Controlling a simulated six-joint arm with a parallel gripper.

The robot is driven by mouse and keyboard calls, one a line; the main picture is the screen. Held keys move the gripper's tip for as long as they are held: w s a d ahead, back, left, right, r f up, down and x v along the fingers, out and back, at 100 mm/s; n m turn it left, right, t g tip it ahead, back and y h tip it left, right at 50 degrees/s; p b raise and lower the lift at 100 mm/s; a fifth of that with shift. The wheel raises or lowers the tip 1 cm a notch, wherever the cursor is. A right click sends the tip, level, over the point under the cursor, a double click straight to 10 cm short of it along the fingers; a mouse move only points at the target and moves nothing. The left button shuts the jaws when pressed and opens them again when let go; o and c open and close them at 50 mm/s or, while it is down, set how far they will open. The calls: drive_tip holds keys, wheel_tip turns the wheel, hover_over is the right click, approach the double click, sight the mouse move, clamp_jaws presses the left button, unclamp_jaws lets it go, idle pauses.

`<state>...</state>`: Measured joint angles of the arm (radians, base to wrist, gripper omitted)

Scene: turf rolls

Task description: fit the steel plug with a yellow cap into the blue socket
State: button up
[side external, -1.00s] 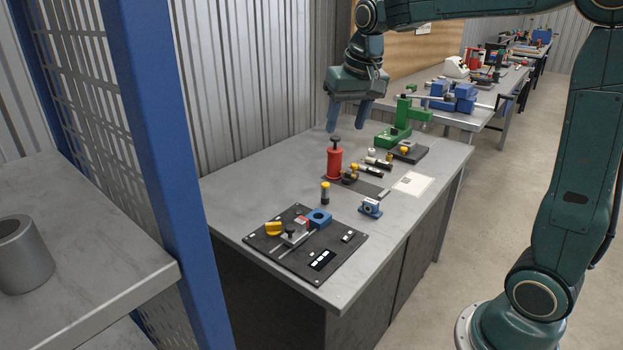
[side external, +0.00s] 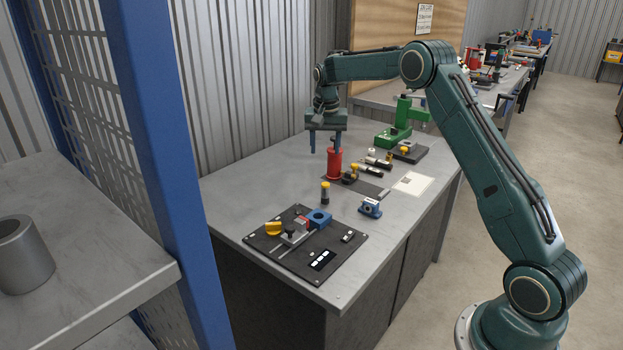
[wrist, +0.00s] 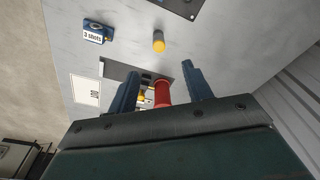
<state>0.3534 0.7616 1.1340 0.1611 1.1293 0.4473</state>
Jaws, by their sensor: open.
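The steel plug with a yellow cap (side external: 325,192) stands upright on the grey bench, just behind the black board. In the wrist view its yellow cap (wrist: 159,46) shows beyond my fingertips. The blue socket (side external: 319,217) is a block with a round dark hole at the back corner of the board. My gripper (side external: 324,147) is open and empty, fingers pointing down, above the bench near the red pump-like tool. The gripper also shows in the wrist view (wrist: 157,78), with both fingers apart. The plug is clear of the fingers.
A red cylinder (side external: 334,166) stands close to my fingers. The board (side external: 330,259) carries a yellow knob (side external: 274,228) and a clamp. A small blue block (side external: 370,208) sits to the right. Dark yellow-capped parts lie on a mat (side external: 371,190). A green press (side external: 397,125) stands behind.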

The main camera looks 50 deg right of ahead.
sight(325, 184)
drive_tip(key=shift+w+d+f, duration=0.3)
drive_tip(key=shift+d+f, duration=0.25)
drive_tip(key=shift+f, duration=0.25)
drive_tip(key=shift+w+d+f, duration=0.1)
drive_tip(key=shift+d+f, duration=0.05)
drive_tip(key=shift+f, duration=1.25)
drive_tip(key=shift+w+d+f, duration=0.1)
drive_tip(key=shift+f, duration=1.35)
drive_tip(key=shift+w+d+f, duration=0.1)
drive_tip(key=shift+d+f, duration=0.05)
drive_tip(key=shift+f, duration=1.25)
drive_tip(key=shift+w+d+f, duration=0.1)
drive_tip(key=shift+d+f, duration=0.05)
drive_tip(key=shift+f, duration=1.15)
drive_tip(key=shift+d+f, duration=0.15)
drive_tip(key=shift+f, duration=1.15)
clamp_jaws()
